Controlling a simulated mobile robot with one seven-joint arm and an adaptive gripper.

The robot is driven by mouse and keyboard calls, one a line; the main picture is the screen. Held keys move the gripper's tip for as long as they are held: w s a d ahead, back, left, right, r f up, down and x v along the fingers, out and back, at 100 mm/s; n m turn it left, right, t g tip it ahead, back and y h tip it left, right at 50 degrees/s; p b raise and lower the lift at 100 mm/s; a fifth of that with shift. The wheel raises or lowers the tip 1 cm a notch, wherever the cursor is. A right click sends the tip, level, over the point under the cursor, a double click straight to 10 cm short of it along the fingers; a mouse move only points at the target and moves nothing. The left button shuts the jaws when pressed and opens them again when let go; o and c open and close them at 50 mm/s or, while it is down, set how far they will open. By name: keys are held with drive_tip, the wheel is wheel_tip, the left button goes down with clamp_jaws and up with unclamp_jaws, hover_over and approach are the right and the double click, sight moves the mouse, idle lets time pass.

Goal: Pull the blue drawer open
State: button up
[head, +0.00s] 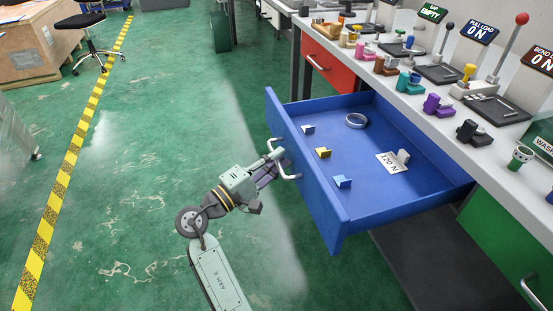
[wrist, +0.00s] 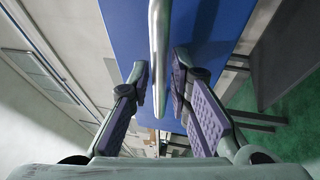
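The blue drawer (head: 340,217) is pulled well out from the bench, and its inside shows. Its pale metal handle (head: 290,177) is on the front panel. My gripper (head: 277,158) is at this handle, in front of the panel. In the wrist view, the handle (wrist: 158,60) runs between the two fingers of my gripper (wrist: 159,85). The fingers are apart, with a narrow gap showing on each side of the bar. The blue front panel (wrist: 215,25) is just beyond the fingertips.
A red drawer (head: 328,66) is shut to the left; a green one (head: 490,232) is at lower right. The bench top (head: 425,100) carries levers and coloured parts.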

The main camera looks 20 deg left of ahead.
drive_tip(key=v, duration=1.1)
drive_tip(key=shift+s+a, duration=0.2)
drive_tip(key=shift+s, duration=0.15)
